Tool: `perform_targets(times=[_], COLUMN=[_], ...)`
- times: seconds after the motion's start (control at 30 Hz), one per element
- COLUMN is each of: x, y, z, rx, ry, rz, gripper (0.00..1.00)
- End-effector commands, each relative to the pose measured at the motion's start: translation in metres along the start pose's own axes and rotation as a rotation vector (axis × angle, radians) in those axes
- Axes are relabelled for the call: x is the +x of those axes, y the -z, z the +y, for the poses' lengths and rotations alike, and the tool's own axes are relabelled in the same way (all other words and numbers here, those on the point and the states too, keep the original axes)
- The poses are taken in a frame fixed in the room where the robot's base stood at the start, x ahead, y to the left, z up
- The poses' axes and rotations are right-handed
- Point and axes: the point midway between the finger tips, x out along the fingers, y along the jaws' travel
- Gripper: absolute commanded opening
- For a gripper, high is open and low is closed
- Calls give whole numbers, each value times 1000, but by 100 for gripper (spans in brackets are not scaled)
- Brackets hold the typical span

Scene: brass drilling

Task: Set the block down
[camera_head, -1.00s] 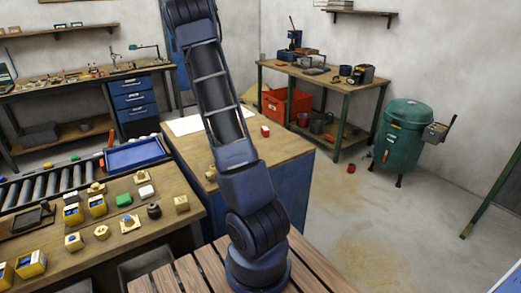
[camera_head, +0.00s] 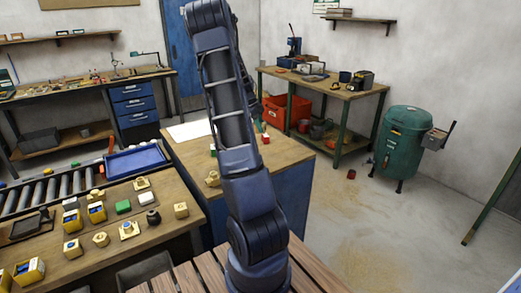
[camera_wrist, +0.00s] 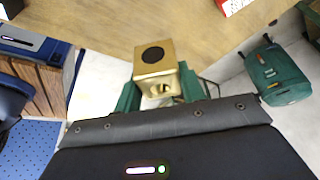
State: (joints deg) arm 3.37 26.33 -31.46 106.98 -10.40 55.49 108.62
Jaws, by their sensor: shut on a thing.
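In the wrist view a brass block (camera_wrist: 153,73) with a dark round hole in its upper face sits between the green fingers of my gripper (camera_wrist: 160,92). My gripper is shut on it. A wooden tabletop (camera_wrist: 130,22) lies beyond the block; whether the block touches it cannot be told. In the head view my arm hides the block and most of my gripper. The wooden table with blue sides (camera_head: 290,152) stands behind my arm.
A small red thing (camera_head: 266,139), a brass piece (camera_head: 212,179) and a white sheet (camera_head: 190,130) are on that table. Several brass and coloured parts crowd the left bench (camera_head: 165,232). A green drum (camera_head: 403,145) stands right; the floor before it is mostly clear.

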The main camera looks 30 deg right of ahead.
Motion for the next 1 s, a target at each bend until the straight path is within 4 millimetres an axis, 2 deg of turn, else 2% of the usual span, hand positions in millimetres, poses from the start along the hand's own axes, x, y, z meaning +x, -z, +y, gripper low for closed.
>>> perform_targets(times=[0.1, 0.33, 0.67, 1.0], x=[24, 62, 82, 117], y=[-9, -25, -34, -48], z=[0, 0, 0, 0], rx=[-1, 0, -1, -1], ry=[-3, -3, 0, -1], rz=[1, 1, 1, 1], gripper=[0, 0, 0, 0])
